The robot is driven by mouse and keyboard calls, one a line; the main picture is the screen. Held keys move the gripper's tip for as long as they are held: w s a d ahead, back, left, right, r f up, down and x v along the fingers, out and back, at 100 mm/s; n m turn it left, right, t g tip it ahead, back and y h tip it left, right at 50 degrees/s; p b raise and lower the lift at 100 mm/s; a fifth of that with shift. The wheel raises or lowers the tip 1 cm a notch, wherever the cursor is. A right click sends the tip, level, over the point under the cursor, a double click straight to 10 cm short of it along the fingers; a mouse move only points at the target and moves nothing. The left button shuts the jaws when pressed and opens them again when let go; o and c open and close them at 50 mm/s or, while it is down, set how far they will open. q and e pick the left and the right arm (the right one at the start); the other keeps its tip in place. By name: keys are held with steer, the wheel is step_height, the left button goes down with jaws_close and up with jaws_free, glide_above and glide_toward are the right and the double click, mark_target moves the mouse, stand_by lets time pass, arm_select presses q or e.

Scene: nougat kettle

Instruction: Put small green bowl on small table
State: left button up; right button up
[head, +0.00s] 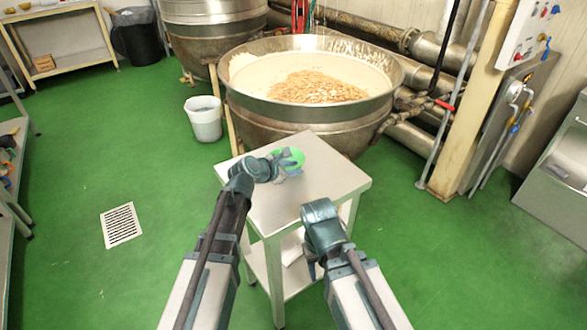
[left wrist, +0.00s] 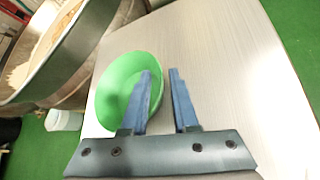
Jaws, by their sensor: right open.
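The small green bowl (head: 296,156) is upright on the small table (head: 325,184), near its far left edge. It also shows in the left wrist view (left wrist: 119,82). My left gripper (head: 288,165) is at the bowl's rim. In the left wrist view its fingers (left wrist: 160,72) are apart, one over the inside of the bowl and one outside the rim, with a gap between them. My right gripper (head: 311,268) is open and empty, low beside the table's front edge, partly hidden by its own arm.
A large kettle (head: 255,119) with nuts in a pale mass stands just behind the table. A white bucket (head: 205,121) stands on the floor to the left. The table's right part is clear. A post (head: 470,115) and pipes are at the right.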

arm_select(q)
steer(key=shift+o, duration=0.4)
steer(key=shift+r, duration=0.1)
steer(key=shift+s+a+r, duration=0.1)
steer(key=shift+s+r, duration=0.05)
steer(key=p+v, duration=0.6)
steer(key=v, duration=0.5)
steer(key=shift+s+a, duration=0.15)
steer(key=shift+s, duration=0.1)
